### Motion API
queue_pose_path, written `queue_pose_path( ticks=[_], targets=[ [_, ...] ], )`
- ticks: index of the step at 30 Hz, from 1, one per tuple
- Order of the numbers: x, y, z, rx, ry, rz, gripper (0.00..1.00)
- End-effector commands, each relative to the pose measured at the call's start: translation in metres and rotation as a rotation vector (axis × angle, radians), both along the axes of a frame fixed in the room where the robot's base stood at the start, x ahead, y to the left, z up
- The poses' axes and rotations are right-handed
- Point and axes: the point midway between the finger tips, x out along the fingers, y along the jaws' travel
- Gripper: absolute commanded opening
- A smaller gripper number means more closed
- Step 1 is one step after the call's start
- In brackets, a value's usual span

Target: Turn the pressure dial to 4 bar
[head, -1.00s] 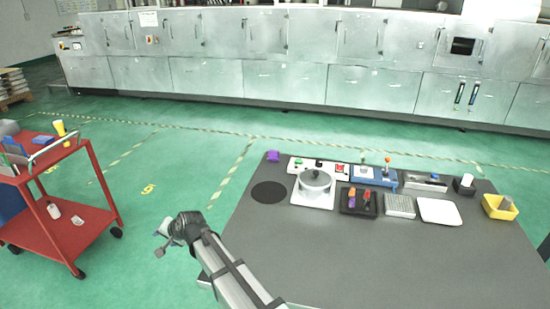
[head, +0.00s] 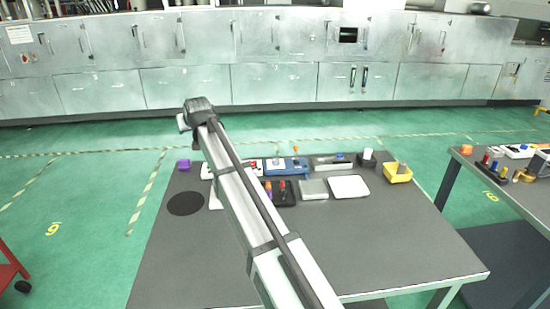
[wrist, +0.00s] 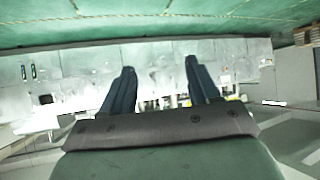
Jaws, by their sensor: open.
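I cannot make out a pressure dial at this size. The table (head: 370,240) bears a row of small devices along its far side. A blue device (head: 288,167) with upright levers stands in that row, and a white panel (head: 207,171) is partly hidden behind my arm. My gripper (wrist: 160,78) shows in the wrist view with its two dark fingers apart and nothing between them. In the head view my arm reaches up across the table, and the fingers cannot be made out there.
A purple block (head: 184,165), a black disc (head: 185,203), a dark tray (head: 284,195), a white plate (head: 349,187) and a yellow bin (head: 398,173) are on the table. Its front is clear. A second table (head: 500,165) stands right; metal cabinets (head: 280,85) line the back.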

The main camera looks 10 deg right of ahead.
Motion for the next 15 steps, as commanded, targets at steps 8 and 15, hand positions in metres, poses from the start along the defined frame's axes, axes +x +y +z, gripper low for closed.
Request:
queue_pose_path(
  ticks=[8,15],
  targets=[
    [0.048,-0.081,-0.019,0.085,0.273,-0.265,0.61],
    [0.08,-0.187,-0.044,0.205,0.63,-0.692,0.61]
  ],
)
